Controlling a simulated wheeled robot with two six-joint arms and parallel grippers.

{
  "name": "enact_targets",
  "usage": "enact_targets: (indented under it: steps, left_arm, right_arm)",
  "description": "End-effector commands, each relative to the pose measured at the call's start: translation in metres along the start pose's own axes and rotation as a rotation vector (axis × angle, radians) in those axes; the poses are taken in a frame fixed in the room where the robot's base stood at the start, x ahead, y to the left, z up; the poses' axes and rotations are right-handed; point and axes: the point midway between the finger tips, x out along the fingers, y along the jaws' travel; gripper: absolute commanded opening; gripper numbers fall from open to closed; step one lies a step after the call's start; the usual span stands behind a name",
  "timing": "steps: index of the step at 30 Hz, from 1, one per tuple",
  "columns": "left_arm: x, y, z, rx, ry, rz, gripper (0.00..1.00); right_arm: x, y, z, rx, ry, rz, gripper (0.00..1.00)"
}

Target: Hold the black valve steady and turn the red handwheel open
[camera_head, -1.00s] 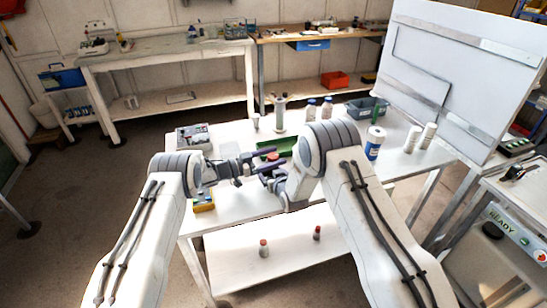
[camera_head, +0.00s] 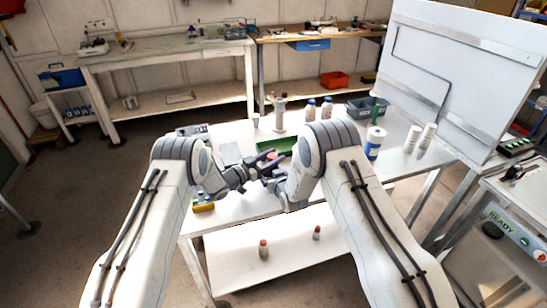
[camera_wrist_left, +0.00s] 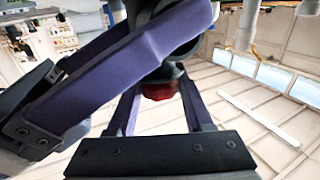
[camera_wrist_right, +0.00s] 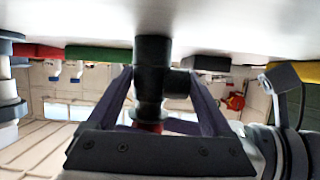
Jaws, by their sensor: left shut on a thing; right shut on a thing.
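The black valve (camera_wrist_right: 151,82) stands out clearly in the right wrist view, between the fingers of my right gripper (camera_wrist_right: 160,95). Its far end meets the white table surface in that picture; I cannot tell whether it touches. The red handwheel (camera_wrist_left: 160,90) shows in the left wrist view between the fingers of my left gripper (camera_wrist_left: 160,95), which is shut on it. The handwheel's red edge also shows low in the right wrist view (camera_wrist_right: 150,126). My right gripper is shut on the valve body. In the head view the grippers meet above the table and largely hide the valve.
The white table (camera_head: 235,205) carries a green tray (camera_head: 277,146) behind the grippers, bottles (camera_head: 318,110) and a blue-labelled container (camera_head: 375,143) at right. A yellow item (camera_head: 203,203) lies beside my left arm. A white panel (camera_head: 465,65) stands at right.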

Motion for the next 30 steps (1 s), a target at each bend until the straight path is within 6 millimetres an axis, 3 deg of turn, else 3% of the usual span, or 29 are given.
enact_targets:
  steps: [8,9,11,22,30]
  left_arm:
    - [0.000,0.000,-0.001,0.003,0.001,-0.002,0.00]
    - [0.000,0.000,-0.001,0.002,0.001,-0.002,0.62]
    - [0.000,0.000,-0.001,0.002,0.001,-0.002,0.81]
    - [-0.004,-0.001,0.000,0.000,-0.001,-0.003,0.81]
    - [-0.047,-0.001,0.000,-0.001,-0.002,-0.005,0.81]
  right_arm:
    - [0.000,0.000,0.000,-0.004,0.000,0.000,0.09]
    - [0.000,0.000,0.000,-0.004,0.000,0.000,0.09]
    - [0.000,0.000,0.000,-0.003,0.000,0.000,0.09]
    - [0.000,0.000,0.000,-0.002,0.000,0.000,0.09]
    - [0.000,0.000,0.000,-0.002,0.000,0.001,0.09]
